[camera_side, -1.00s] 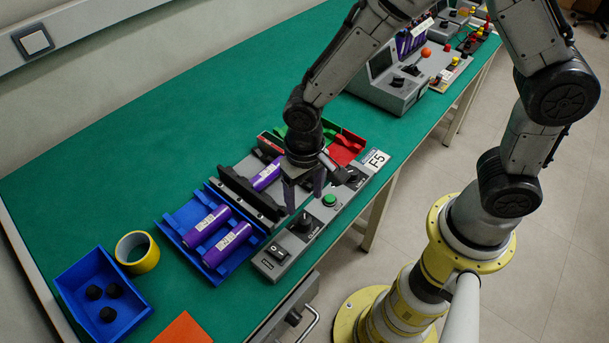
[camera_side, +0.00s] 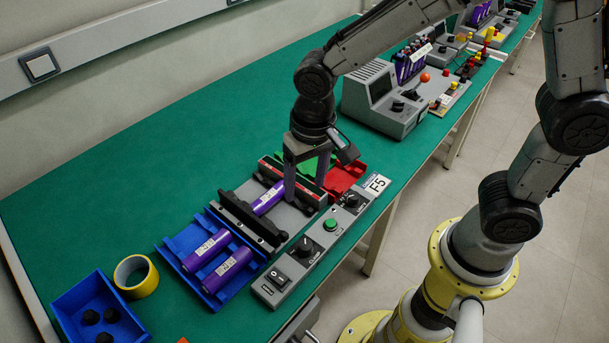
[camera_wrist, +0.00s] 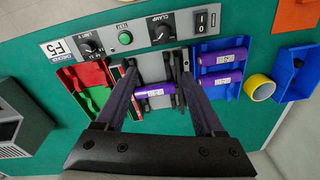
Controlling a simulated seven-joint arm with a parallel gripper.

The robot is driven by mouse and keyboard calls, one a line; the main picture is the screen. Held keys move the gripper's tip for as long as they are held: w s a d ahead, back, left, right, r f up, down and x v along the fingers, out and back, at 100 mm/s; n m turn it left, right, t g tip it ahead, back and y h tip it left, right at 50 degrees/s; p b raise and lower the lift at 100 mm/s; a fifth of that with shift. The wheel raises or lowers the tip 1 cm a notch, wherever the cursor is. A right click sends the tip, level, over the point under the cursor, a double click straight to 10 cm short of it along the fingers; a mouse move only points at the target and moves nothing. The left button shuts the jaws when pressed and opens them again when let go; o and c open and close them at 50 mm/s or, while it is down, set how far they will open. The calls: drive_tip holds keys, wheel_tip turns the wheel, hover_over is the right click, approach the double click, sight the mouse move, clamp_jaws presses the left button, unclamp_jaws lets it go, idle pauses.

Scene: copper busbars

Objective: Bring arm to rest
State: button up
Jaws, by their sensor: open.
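My gripper (camera_side: 305,178) is open and points down above the test fixture. In the wrist view its two fingers (camera_wrist: 155,100) are spread wide with nothing held between them. A purple cell (camera_side: 268,198) lies in the fixture between its jaws; it also shows in the wrist view (camera_wrist: 155,90). In the side view the fingers partly hide the fixture. The gap between the fingertips and the cell is hard to judge.
A blue tray (camera_side: 178,250) beside the fixture holds two purple cells. Red (camera_side: 347,178) and green bins lie behind. A control panel (camera_side: 290,275) runs along the front. Yellow tape (camera_side: 136,277) and a blue bin (camera_side: 75,300) with black pieces lie left.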

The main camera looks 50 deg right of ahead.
drive_tip(key=s+d+r+m+t, duration=0.1)
drive_tip(key=s+d+r+t, duration=0.35)
drive_tip(key=d+r, duration=0.65)
drive_tip(key=s+d+r+n, duration=0.1)
drive_tip(key=s+n, duration=0.3)
drive_tip(key=s, duration=0.6)
drive_tip(key=shift+d, duration=0.65)
